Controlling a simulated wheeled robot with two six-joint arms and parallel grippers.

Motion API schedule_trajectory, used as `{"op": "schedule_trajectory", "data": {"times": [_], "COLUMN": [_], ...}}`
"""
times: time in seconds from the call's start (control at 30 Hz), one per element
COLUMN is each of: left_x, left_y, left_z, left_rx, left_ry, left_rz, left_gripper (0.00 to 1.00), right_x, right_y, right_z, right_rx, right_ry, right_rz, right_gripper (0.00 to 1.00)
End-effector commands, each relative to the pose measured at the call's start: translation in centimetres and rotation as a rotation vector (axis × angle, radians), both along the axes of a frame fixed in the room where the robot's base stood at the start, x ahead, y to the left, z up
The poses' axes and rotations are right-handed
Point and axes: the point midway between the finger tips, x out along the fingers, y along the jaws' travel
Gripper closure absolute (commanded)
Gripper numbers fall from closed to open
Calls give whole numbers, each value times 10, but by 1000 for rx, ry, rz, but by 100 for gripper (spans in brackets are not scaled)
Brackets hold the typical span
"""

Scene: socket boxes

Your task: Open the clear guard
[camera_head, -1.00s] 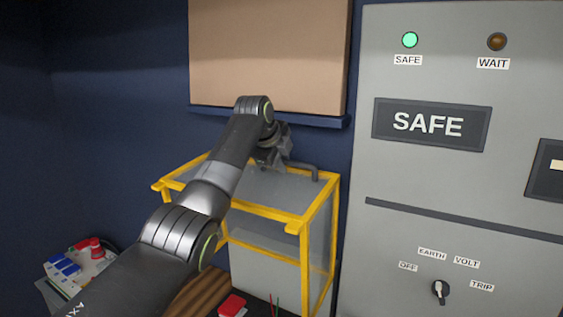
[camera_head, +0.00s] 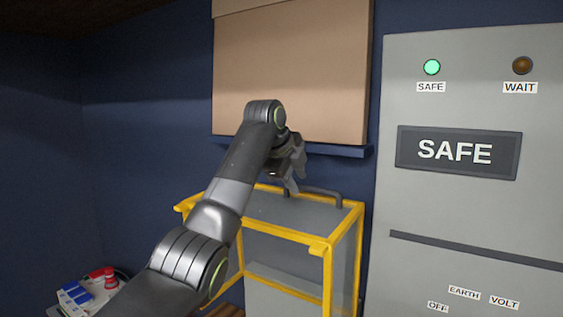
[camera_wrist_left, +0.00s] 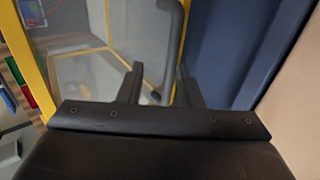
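The clear guard (camera_head: 327,247) is a yellow-framed box with see-through panels, standing left of the grey cabinet. Its top looks level and closed. A dark grey bar handle (camera_head: 322,191) runs along the back of its top. My left gripper (camera_head: 292,188) points down at the left part of this handle. In the left wrist view, its two fingers (camera_wrist_left: 160,88) are apart. The handle (camera_wrist_left: 174,45) reaches down into the space between them; I cannot tell whether they touch it. My right gripper is not in view.
The grey cabinet (camera_head: 480,210) has a lit green SAFE lamp (camera_head: 432,67), an unlit WAIT lamp (camera_head: 522,66) and a SAFE sign (camera_head: 455,152). A brown box (camera_head: 290,75) sits on a blue shelf (camera_head: 340,150) close above the gripper. A red-and-blue device (camera_head: 88,288) lies lower left.

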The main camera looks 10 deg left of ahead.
Motion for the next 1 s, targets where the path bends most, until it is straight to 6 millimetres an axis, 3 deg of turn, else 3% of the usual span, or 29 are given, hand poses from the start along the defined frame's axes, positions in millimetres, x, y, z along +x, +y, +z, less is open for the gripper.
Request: {"op": "schedule_trajectory", "data": {"times": [0.03, 0.2, 0.5, 1.0], "left_x": [-8, -34, -64, -69], "left_y": [3, 12, 22, 24], "left_z": [7, 40, 80, 87], "left_rx": [0, -1, 0, -1], "left_ry": [-8, -8, -4, -4], "left_rz": [0, 1, 0, -1], "left_gripper": [68, 68, 68, 68], "right_x": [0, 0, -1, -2], "right_y": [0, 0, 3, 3], "right_z": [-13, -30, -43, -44], "right_rx": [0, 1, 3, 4], "right_ry": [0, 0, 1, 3], "right_rz": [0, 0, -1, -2], "right_gripper": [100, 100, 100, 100]}}
